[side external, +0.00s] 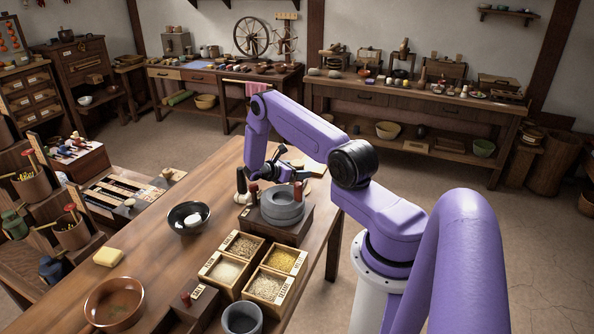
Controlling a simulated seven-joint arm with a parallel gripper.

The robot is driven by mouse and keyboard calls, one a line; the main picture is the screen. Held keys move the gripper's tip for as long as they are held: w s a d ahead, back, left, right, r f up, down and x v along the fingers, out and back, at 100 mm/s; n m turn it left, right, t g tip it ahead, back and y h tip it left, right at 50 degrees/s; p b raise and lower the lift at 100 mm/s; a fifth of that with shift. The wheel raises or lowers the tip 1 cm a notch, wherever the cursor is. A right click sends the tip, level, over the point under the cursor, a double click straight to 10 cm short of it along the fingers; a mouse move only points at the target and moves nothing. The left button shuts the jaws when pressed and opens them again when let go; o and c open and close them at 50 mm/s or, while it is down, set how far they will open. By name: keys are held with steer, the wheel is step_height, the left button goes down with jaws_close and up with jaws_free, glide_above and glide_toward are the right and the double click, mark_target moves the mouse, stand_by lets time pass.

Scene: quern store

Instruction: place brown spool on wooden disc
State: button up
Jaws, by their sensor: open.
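My gripper (277,178) is open, low over the far part of the wooden table, just behind a grey round quern stone (283,212). Its fingers are small and dark here, and I see nothing held between them. A small reddish-brown upright piece (253,190) stands left of the gripper, by the quern; it may be the brown spool, but it is too small to be sure. A pale tan wooden piece (314,166) lies right of the gripper, partly hidden by my arm; I cannot tell whether it is the wooden disc.
A dark bottle-like piece (241,181) stands left of the gripper. A dark bowl (189,217) with something white, divided grain boxes (245,246), a brown bowl (114,304), a yellow block (108,257) and a grey cup (242,319) are nearer. The table's left middle (150,250) is mostly clear.

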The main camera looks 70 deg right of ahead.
steer(key=shift+r, duration=0.55)
steer(key=w+a+r+t+y, duration=0.15)
steer(key=a+r, duration=0.25)
steer(key=a, duration=0.4)
steer(key=w+a+r, duration=0.3)
steer(key=a+r, duration=0.1)
steer(key=a, duration=0.3)
steer(key=w+a+r+t, duration=0.1)
steer(key=w+a+r, duration=0.25)
steer(key=a, duration=0.45)
steer(key=s+a+r+m+t+y, duration=0.1)
steer(key=s+a+r+t+y, duration=0.35)
steer(key=a, duration=0.75)
steer(key=s+a+r+y, duration=0.2)
steer(key=s+a, duration=0.2)
steer(key=s, duration=0.4)
steer(key=s+a+r+y, duration=0.2)
steer(key=s+a, duration=0.2)
steer(key=s, duration=0.4)
steer(key=s+a+r+n+y, duration=0.1)
steer(key=s+a+r+y, duration=0.1)
steer(key=s, duration=0.6)
steer(key=shift+s+a+r+g+y, duration=0.4)
steer(key=shift+a+r, duration=0.05)
steer(key=shift+a, duration=0.65)
